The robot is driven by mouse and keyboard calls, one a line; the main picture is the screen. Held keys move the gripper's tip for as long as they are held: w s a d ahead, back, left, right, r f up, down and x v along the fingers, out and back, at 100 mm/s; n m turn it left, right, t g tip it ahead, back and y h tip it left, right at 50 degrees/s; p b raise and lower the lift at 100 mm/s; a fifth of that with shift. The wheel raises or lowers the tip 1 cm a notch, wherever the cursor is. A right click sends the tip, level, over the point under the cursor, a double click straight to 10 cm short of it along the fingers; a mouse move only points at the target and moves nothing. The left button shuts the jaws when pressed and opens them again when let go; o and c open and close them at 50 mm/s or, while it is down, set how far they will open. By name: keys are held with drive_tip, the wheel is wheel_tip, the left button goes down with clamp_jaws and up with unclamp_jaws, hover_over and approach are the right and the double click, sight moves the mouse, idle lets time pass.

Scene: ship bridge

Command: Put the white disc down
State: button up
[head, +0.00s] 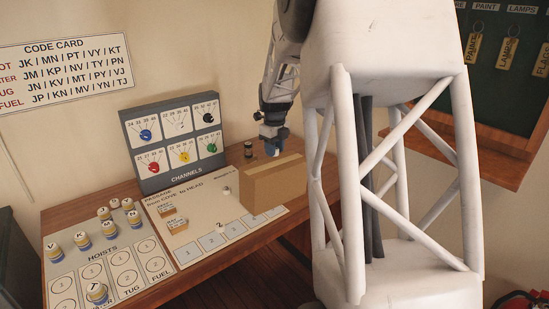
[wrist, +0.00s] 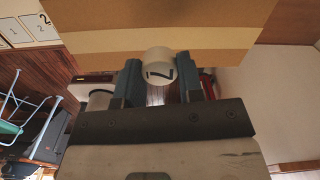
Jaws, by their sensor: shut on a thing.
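My gripper (wrist: 158,82) is shut on a white disc (wrist: 159,60) with a dark mark on its face, seen between the two blue-grey fingers in the wrist view. In the head view my gripper (head: 273,138) hangs over the back right of the desk, just behind a brown box (head: 272,190). The held disc cannot be made out there. The box also fills the top of the wrist view (wrist: 160,20), close beyond the disc; I cannot tell whether they touch. A small white piece (head: 227,190) stands on the passage board (head: 203,205), left of the box.
A channels panel (head: 175,142) stands at the back of the desk. A dark cylinder (head: 248,150) is left of my gripper. Several lettered pieces (head: 82,240) stand on the hoists board (head: 100,258). Numbered squares (head: 211,241) line the passage board's front. Two small tan blocks (head: 177,225) lie on its left.

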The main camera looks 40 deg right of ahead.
sight(275, 164)
drive_tip(key=shift+f, duration=1.75)
drive_tip(key=shift+f, duration=0.15)
drive_tip(key=o, duration=0.9)
drive_tip(key=shift+r, duration=0.2)
wheel_tip(275, 164, up, 12)
drive_tip(key=shift+f, duration=0.1)
drive_tip(key=shift+a, duration=0.15)
